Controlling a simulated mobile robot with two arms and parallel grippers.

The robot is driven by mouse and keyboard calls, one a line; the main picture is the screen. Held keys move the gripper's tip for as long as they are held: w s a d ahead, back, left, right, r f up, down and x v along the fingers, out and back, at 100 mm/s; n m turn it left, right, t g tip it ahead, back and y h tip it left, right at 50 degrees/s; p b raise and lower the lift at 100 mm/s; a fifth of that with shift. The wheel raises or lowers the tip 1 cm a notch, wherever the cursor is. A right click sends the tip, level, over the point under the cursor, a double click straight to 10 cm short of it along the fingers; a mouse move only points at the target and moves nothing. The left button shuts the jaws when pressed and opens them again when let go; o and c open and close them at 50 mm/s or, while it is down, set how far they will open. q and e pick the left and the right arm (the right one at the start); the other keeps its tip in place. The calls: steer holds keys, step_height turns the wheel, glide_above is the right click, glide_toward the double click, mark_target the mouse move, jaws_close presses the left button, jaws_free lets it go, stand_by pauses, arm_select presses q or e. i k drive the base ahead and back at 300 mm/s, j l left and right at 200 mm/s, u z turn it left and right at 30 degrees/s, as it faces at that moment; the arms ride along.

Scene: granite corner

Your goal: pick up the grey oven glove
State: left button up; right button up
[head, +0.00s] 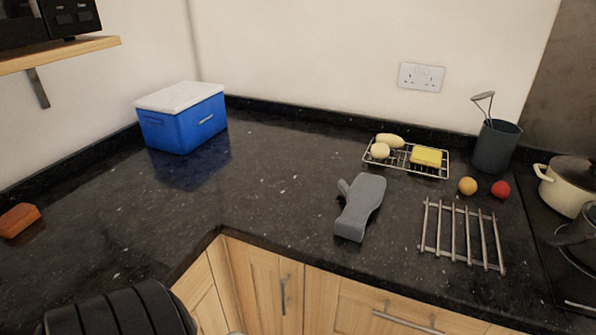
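The grey oven glove (360,207) lies on the dark granite worktop (270,180), near its front edge and right of the inner corner. Its thumb points to the upper left and its narrower-looking middle leads down to a blunt end near the edge. Nothing covers it. Neither of my grippers can be made out in the head view. A black ridged part at the bottom left looks like part of my arm.
Right of the glove is a metal trivet (462,234). Behind it are a wire rack (400,165) holding food, a yellow ball (467,186), a red ball (500,189) and a utensil pot (496,147). A blue cooler (182,118) stands back left. Worktop between cooler and glove is clear.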

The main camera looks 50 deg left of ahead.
mark_target(366, 194)
steer(key=u, duration=1.05)
steer(key=l+u, duration=0.15)
steer(key=u, duration=0.15)
steer(key=k+l+u, duration=0.1)
steer(key=u, duration=0.2)
